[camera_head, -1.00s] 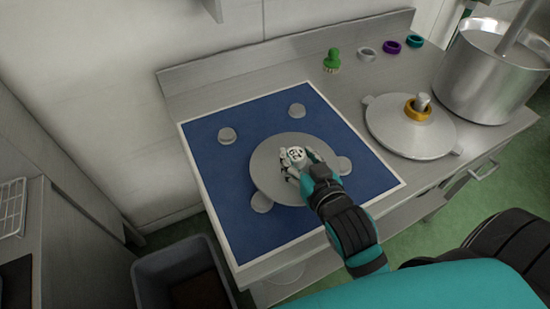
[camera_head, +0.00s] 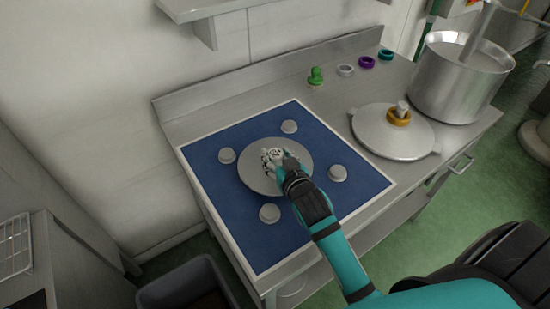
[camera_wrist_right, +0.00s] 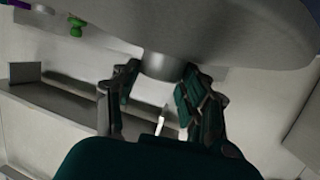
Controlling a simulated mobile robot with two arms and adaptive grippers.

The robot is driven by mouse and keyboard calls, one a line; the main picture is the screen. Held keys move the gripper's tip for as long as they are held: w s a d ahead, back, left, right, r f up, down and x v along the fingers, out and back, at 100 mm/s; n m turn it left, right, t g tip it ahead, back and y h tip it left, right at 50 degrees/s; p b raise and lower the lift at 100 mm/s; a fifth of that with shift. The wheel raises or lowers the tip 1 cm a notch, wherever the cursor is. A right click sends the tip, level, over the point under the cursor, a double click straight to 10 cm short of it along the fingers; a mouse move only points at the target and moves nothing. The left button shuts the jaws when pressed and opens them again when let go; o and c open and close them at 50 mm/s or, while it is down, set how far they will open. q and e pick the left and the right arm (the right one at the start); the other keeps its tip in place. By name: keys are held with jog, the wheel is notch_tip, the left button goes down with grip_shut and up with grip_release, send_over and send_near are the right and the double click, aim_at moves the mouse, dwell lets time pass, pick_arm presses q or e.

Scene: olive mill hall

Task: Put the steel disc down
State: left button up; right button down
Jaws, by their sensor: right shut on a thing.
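The steel disc (camera_head: 252,180), round, flat and grey, is over the middle of the blue mat (camera_head: 240,235) in the head view. My right gripper (camera_head: 279,158) comes from the lower right and is at the disc's centre. In the right wrist view, the disc's underside or face (camera_wrist_right: 225,30) fills the top, and its short round hub (camera_wrist_right: 164,66) sits between the fingers, which are shut on it. Several small round grey pads, such as the front one (camera_head: 269,213), surround the disc. I cannot tell whether the disc touches the mat. My left gripper is out of view.
A lidded steel piece with an orange ring (camera_head: 399,117) and a large steel pot (camera_head: 450,85) stand right of the mat.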

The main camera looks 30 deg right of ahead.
aim_at(275, 162)
jog(key=shift+w+d, duration=0.1)
jog(key=shift+w, duration=0.85)
jog(key=shift+f+p, duration=0.3)
jog(key=shift+f, duration=1.5)
jog(key=shift+f, duration=0.15)
jog(key=c, duration=0.7)
grip_release()
jog(key=shift+s+f, duration=0.1)
